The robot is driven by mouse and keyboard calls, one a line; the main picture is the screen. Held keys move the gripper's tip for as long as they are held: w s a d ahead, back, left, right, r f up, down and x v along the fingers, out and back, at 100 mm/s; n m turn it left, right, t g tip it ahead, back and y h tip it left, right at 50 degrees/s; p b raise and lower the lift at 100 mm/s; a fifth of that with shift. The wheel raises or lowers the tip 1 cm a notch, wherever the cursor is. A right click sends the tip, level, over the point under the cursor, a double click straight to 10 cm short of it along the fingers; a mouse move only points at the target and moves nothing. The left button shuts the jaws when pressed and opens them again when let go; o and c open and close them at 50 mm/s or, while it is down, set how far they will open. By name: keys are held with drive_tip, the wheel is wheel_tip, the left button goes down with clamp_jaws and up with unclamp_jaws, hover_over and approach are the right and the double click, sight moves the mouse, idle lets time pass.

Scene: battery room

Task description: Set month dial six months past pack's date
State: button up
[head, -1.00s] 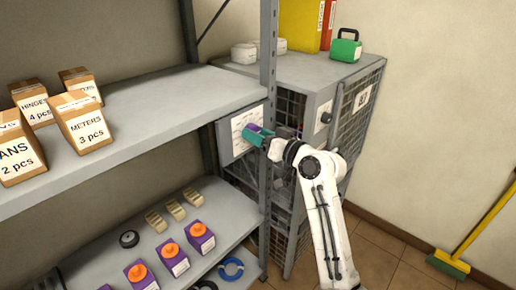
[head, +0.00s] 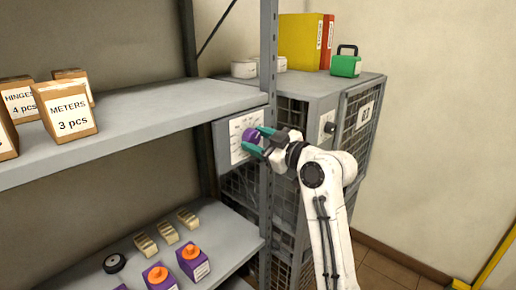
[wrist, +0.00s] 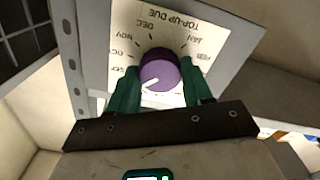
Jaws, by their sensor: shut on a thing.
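The month dial's purple knob (wrist: 158,72) sits on a white plate (wrist: 198,38) marked TOP-UP DUE, which appears upside down in the wrist view. SEP, OCT, NOV, DEC, JAN and FEB are readable around it; other months are hidden behind the fingers. The knob's white pointer aims down-left in that view, below SEP; its exact month is hidden. My gripper (head: 256,139), with teal fingers, is shut on the knob, one finger on each side. Purple packs with orange caps (head: 192,262) stand on the lower shelf; their labels are too small to read.
A grey shelf post (head: 268,60) stands close beside my gripper. A mesh cabinet (head: 362,112) behind it carries a green case (head: 345,64) and binders (head: 300,42). Boxes (head: 66,112) fill the upper shelf's left. Floor at right is partly clear.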

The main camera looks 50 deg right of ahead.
drive_tip(key=shift+n, duration=0.4)
drive_tip(key=o, duration=1)
drive_tip(key=shift+o, duration=0.2)
drive_tip(key=s, duration=1.1)
drive_tip(key=shift+d+b, duration=0.15)
drive_tip(key=shift+b, duration=0.25)
drive_tip(key=shift+w+f, duration=0.1)
